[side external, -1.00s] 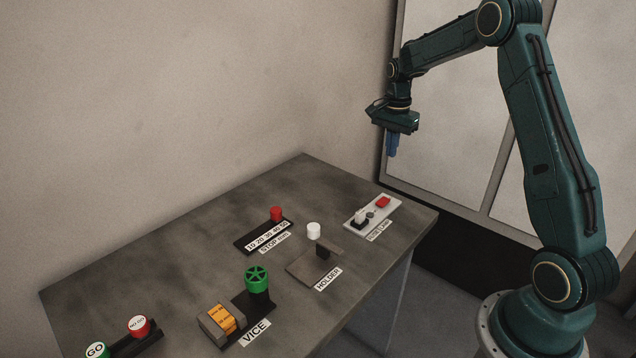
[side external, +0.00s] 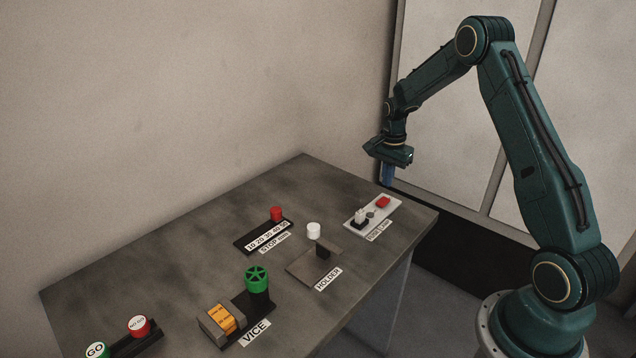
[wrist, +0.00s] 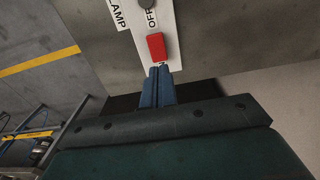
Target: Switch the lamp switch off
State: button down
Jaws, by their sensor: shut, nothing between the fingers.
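The lamp switch panel is a white plate (side external: 392,209) near the table's right corner. It carries a red block (side external: 383,202), a small grey round part (side external: 370,213) and a black-and-white part (side external: 360,218) at its near left end. In the wrist view the red block (wrist: 157,46) lies just ahead of the fingertips, and the labels "LAMP" and "OFF" (wrist: 152,17) show in part. My gripper (side external: 387,182) is shut and empty, pointing down above the red block's end of the plate. The wrist view shows the blue fingers together (wrist: 159,70); contact with the plate cannot be told.
The wall stands behind.

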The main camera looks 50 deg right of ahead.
aim_at(382, 201)
jog(key=shift+f, duration=2.25)
jog(key=shift+d+f, duration=0.1)
jog(key=shift+f, duration=0.2)
jog(key=shift+a+r, duration=0.2)
jog(key=shift+a, duration=0.7)
